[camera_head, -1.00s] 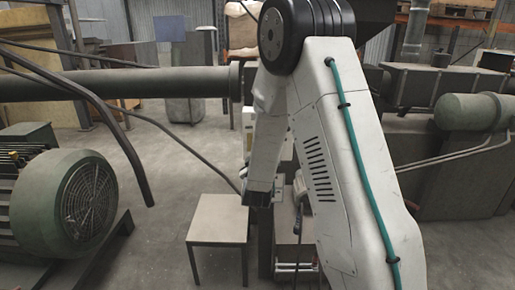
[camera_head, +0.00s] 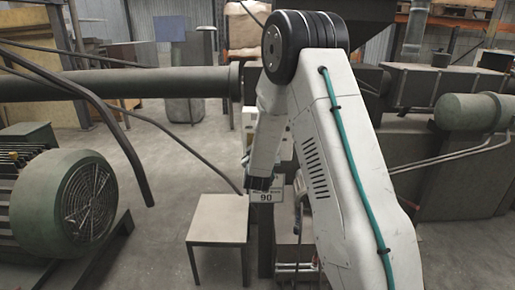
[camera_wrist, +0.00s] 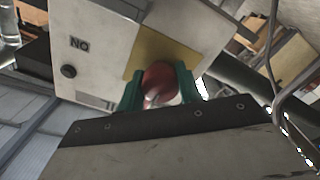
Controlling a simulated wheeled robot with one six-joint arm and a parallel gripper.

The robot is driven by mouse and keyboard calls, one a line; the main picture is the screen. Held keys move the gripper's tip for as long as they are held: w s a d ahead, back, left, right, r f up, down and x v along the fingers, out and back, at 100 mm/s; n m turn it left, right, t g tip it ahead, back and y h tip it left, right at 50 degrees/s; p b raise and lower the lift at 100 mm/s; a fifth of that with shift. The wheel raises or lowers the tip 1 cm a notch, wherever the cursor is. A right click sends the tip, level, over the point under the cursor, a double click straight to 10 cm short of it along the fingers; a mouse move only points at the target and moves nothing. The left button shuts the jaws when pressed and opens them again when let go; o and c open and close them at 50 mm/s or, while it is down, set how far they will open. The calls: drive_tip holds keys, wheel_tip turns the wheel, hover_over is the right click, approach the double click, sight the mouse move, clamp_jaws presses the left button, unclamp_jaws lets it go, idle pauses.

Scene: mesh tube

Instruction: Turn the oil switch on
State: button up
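In the wrist view a red rounded knob (camera_wrist: 159,80) sits on a yellow plate (camera_wrist: 150,50) on the pale switch box (camera_wrist: 95,35). The box carries a label that reads "NO" in this view, a black button (camera_wrist: 68,71) below it, and another marking partly cut off. My gripper (camera_wrist: 162,72) has its two green fingers spread, one on each side of the red knob. I cannot tell whether they touch it. In the head view my gripper (camera_head: 258,186) is small and dark, and my arm hides most of the switch box.
A low square table (camera_head: 218,218) stands left of my gripper. A sign with "90" (camera_head: 265,197) shows beside it. A green motor (camera_head: 70,200) is at left, and a thick pipe (camera_head: 120,84) runs across behind. Floor between motor and table is clear.

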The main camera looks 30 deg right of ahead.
drive_tip(key=shift+m, duration=0.3)
drive_tip(key=shift+c, duration=0.4)
drive_tip(key=m, duration=0.3)
drive_tip(key=shift+m, duration=0.3)
drive_tip(key=m, duration=0.4)
drive_tip(key=shift+w+a+m, duration=0.1)
drive_tip(key=shift+m, duration=0.2)
drive_tip(key=m, duration=0.9)
drive_tip(key=o, duration=1)
